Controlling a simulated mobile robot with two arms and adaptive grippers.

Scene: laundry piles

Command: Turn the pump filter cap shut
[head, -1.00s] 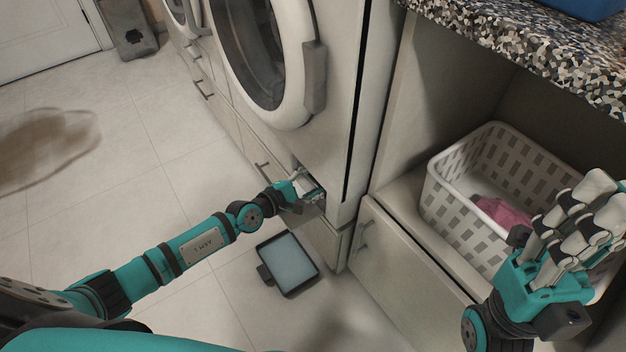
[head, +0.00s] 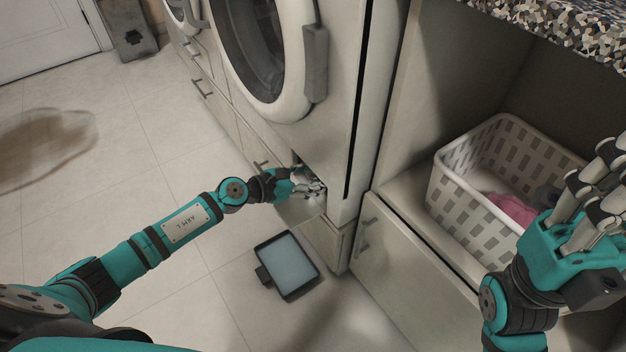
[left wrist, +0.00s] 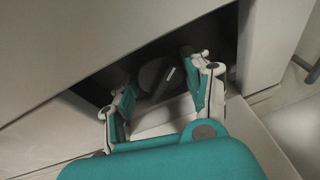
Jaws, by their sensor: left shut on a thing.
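The pump filter cap (left wrist: 158,76) is a dark round knob with a pale line on its grip. It sits in the dark opening low on the washing machine (head: 345,70). My left gripper (head: 313,184) is at this opening, and in the left wrist view its two fingers (left wrist: 163,88) are on either side of the cap, shut on it. The cap is not clearly visible in the head view. My right gripper (head: 598,195) is open and empty in front of the laundry basket, partly cut off by the right edge.
A shallow dark-rimmed tray (head: 262,253) lies on the floor below the opening. A white basket (head: 447,197) with pink cloth (head: 512,207) stands in the cabinet niche at right. A speckled counter (head: 560,22) overhangs it. Floor at left is mostly clear, with a blurred brownish shape (head: 45,145).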

